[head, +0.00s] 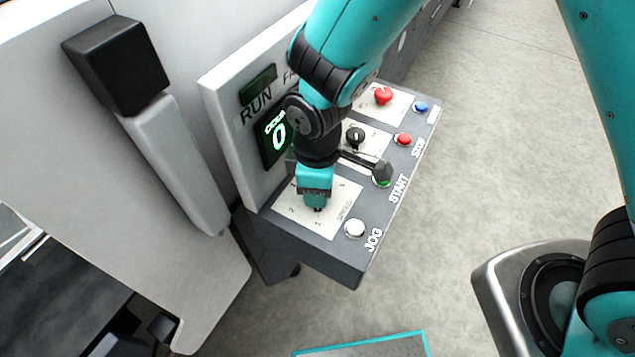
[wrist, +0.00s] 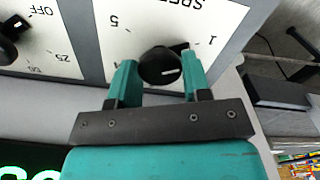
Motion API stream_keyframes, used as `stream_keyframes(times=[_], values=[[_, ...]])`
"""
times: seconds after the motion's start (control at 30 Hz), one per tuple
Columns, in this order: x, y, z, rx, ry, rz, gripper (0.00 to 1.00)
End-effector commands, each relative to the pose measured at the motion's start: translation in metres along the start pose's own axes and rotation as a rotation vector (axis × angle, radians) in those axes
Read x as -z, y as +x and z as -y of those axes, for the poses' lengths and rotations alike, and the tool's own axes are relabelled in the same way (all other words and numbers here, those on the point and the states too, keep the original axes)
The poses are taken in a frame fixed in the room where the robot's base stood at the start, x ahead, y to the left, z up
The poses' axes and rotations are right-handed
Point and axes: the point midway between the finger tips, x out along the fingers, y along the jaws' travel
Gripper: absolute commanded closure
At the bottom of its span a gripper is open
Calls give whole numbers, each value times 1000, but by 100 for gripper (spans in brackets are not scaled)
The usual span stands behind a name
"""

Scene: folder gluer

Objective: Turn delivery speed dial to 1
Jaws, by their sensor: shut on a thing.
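The delivery speed dial (wrist: 160,66) is a black round knob on a white plate (wrist: 118,45) marked SPEED. In the wrist view the lettering is upside down, with 5 at upper left and 1 at upper right. The knob's white pointer line points right, a little below the direction of the printed 1. My gripper (wrist: 160,74) has its teal fingers on both sides of the knob and is shut on it. In the head view my gripper (head: 317,203) reaches down onto the speed plate (head: 345,205) and hides most of the dial.
The panel also carries a white JOG button (head: 355,229), a green START button (head: 381,181), a red STOP button (head: 403,139), a black knob (head: 355,135), a red mushroom button (head: 383,95) and a blue button (head: 420,107). Open floor lies right.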

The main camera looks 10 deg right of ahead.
Motion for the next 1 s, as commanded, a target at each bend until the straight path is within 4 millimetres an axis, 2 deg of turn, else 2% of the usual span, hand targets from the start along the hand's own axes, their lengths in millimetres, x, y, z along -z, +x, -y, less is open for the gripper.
stream_keyframes(times=[0.47, 0.5, 0.6, 0.87, 1.0], values=[[1, -1, 0, -1, -17, -3, 80], [1, -1, 0, -2, -17, -3, 54], [1, -1, 0, -1, -17, -3, 31], [0, -1, 0, -1, -16, -1, 30], [1, -8, 0, -2, -16, -3, 30]])
